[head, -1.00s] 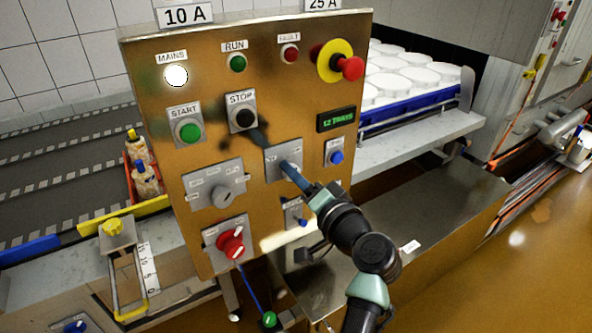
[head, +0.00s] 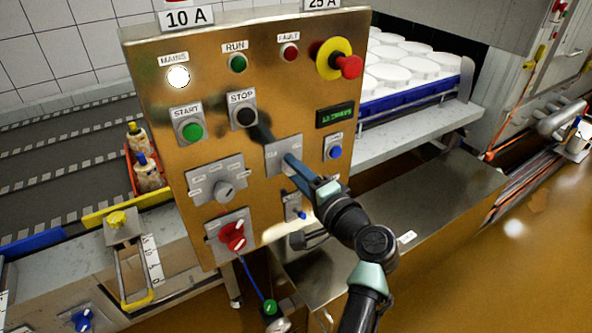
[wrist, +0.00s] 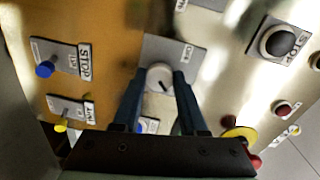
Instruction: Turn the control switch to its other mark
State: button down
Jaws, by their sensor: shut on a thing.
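The control switch is a small pale round knob (wrist: 159,77) with a dark pointer line, on a grey plate (head: 271,160) near the middle of the brass-coloured panel. My gripper (head: 289,162) reaches this plate from the lower right, and its fingers hide most of the knob in the head view. In the wrist view my gripper (wrist: 163,82) has one blue finger on each side of the knob and is shut on it. The plate's marks are too small and blurred to read surely.
Close by are the black STOP button (head: 245,117), a blue button (head: 335,153), a grey selector knob (head: 225,190) and a red rotary switch (head: 233,237). A yellow-and-red emergency button (head: 346,66) juts out at the upper right. A steel bench (head: 430,210) lies right of the panel.

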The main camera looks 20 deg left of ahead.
jog(key=shift+c, duration=2.2)
grip_release()
jog(key=f+b+v, duration=0.1)
jog(key=v, duration=1.2)
jog(key=shift+r, duration=0.5)
jog(key=shift+r, duration=0.1)
